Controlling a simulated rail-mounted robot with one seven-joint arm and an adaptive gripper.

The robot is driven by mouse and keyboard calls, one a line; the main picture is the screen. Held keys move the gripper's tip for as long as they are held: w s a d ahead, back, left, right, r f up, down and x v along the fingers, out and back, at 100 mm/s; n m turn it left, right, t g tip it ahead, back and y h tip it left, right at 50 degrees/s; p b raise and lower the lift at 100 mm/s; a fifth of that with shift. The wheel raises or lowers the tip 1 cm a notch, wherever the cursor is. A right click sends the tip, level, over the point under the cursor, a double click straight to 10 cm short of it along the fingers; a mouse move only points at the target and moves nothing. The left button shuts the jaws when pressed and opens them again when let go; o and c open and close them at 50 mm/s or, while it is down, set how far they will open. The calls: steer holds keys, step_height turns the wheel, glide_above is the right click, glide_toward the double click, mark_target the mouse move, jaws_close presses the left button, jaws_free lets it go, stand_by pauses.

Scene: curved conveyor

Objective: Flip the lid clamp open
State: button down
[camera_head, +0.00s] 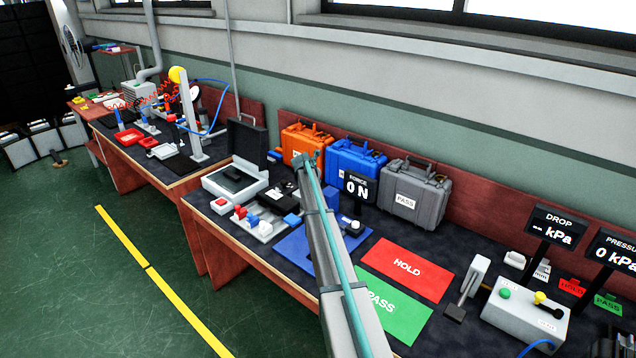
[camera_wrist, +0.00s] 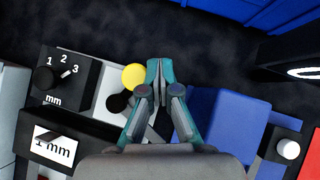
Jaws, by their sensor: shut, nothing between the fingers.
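My gripper (camera_wrist: 158,70) is shut with nothing between its fingertips. In the head view my gripper (camera_head: 307,161) shows in front of the gap between the orange and blue cases. In the wrist view a yellow knob (camera_wrist: 133,76) and a black knob (camera_wrist: 117,102) stand on a pale fixture just left of the fingers. The yellow knob is beside the fingertips; I cannot tell whether they touch. I cannot make out for certain which part is the lid clamp. A blue block (camera_wrist: 228,125) lies right of the fingers.
A black dial box (camera_wrist: 66,78) and a "1 mm" display (camera_wrist: 55,148) stand left of the gripper. The orange case (camera_head: 304,142), blue case (camera_head: 356,159) and grey case (camera_head: 415,190) line the back. The force display (camera_head: 356,187) is close right.

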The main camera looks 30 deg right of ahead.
steer(key=shift+a, duration=0.1)
stand_by(0.8)
steer(key=v, duration=1.2)
steer(key=shift+s, duration=0.1)
